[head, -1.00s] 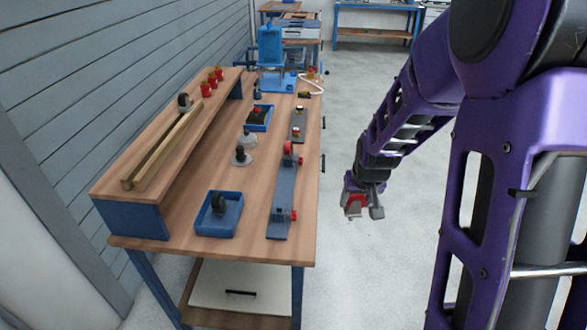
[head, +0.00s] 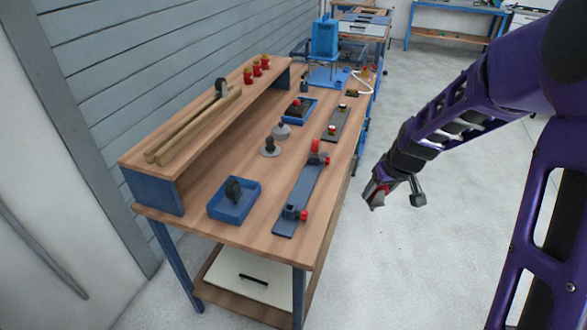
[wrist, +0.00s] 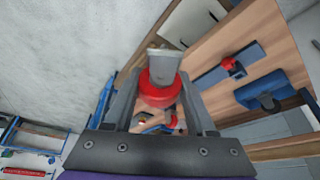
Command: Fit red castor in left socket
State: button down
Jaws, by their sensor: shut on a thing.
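My gripper (head: 393,198) is shut on the red castor, held in the air right of the bench, over the floor. In the wrist view the castor (wrist: 160,93) shows as a red round part with a grey block (wrist: 165,62) at its outer end, between my gripper's fingers (wrist: 157,100). On the bench's right side lies a long blue-grey fixture plate (head: 302,196). I cannot tell which part is the left socket.
A blue tray (head: 248,211) with a black castor (head: 233,189) stands left of the plate. The wooden bench (head: 255,232) carries a raised shelf (head: 138,164) with wooden bars (head: 195,124) and red pieces (head: 257,69). The floor (head: 420,270) right of the bench is open.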

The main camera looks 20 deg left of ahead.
jog(key=a+r+n+g+y, duration=0.3)
jog(key=a+n, duration=0.9)
jog(key=a, duration=1)
notch_tip(320, 180, down, 6)
jog(key=b, duration=0.3)
jog(key=shift+g, duration=0.3)
jog(key=shift+w+b, duration=0.1)
jog(key=shift+b, duration=0.2)
jog(key=shift+f, duration=0.15)
jog(key=shift+f+b, duration=0.75)
jog(key=shift+f, duration=0.2)
jog(key=shift+f+b, duration=0.8)
jog(key=shift+f+b, duration=0.45)
jog(key=shift+b, duration=0.05)
dwell(0.9)
